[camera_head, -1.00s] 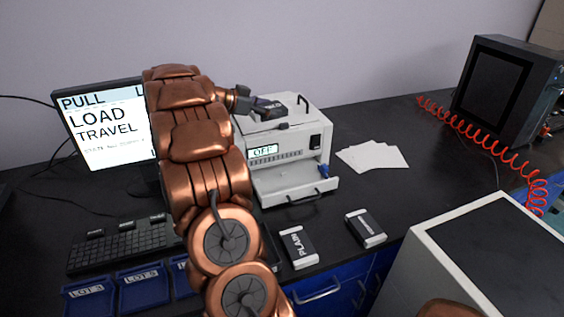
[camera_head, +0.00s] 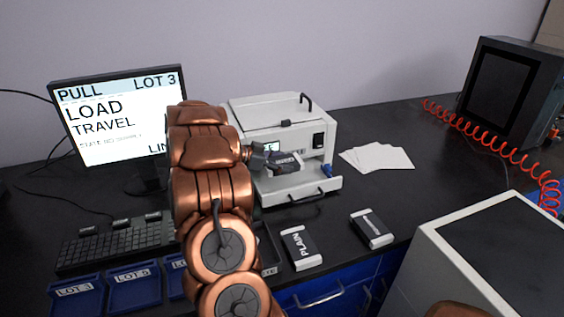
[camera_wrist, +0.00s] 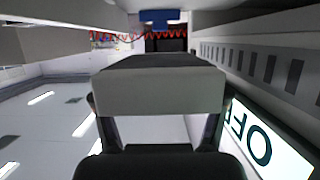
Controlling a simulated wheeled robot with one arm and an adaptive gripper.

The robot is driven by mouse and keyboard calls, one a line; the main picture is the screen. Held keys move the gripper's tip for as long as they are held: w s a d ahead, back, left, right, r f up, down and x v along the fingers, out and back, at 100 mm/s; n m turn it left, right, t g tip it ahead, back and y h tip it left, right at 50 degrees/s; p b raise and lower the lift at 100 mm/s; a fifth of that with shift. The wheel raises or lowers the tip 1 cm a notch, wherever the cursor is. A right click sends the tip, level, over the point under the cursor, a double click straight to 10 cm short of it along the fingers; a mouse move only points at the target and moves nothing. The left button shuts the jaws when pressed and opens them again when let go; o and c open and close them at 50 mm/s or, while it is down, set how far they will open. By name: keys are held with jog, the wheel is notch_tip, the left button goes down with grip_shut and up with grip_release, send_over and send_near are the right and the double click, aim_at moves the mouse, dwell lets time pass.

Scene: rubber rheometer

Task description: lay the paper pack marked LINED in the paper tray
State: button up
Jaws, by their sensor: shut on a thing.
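My gripper (camera_head: 267,160) is shut on a dark paper pack with pale ends (camera_head: 285,163); the lettering on it is too small to read. The pack is held in front of the white machine, above its pulled-out paper tray (camera_head: 322,188). In the wrist view the pack (camera_wrist: 160,92) sits between both fingers, its pale end towards me. The arm hides the left part of the tray. I cannot tell how high the pack is above the tray floor.
The white machine (camera_head: 270,112) stands behind, with its OFF display (camera_wrist: 262,142) beside the gripper. A PLAIN pack (camera_head: 301,248) and another pack (camera_head: 371,228) lie on the counter. Loose sheets (camera_head: 377,157), a monitor (camera_head: 110,115) and a red coiled hose (camera_head: 490,140) are around.

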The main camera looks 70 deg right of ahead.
jog(key=shift+f+b, duration=2)
jog(key=shift+f, duration=0.55)
jog(key=o, duration=1.3)
jog(key=shift+s+a+r+p, duration=0.5)
jog(key=shift+r+p, duration=0.2)
jog(key=shift+r, duration=0.45)
jog(key=shift+s+a+r+p, duration=0.4)
jog(key=shift+a+r+p, duration=0.25)
jog(key=shift+r, duration=0.55)
jog(key=shift+s+a+r+p, duration=0.45)
jog(key=shift+r+p, duration=0.3)
jog(key=shift+r, duration=0.4)
jog(key=shift+d, duration=0.1)
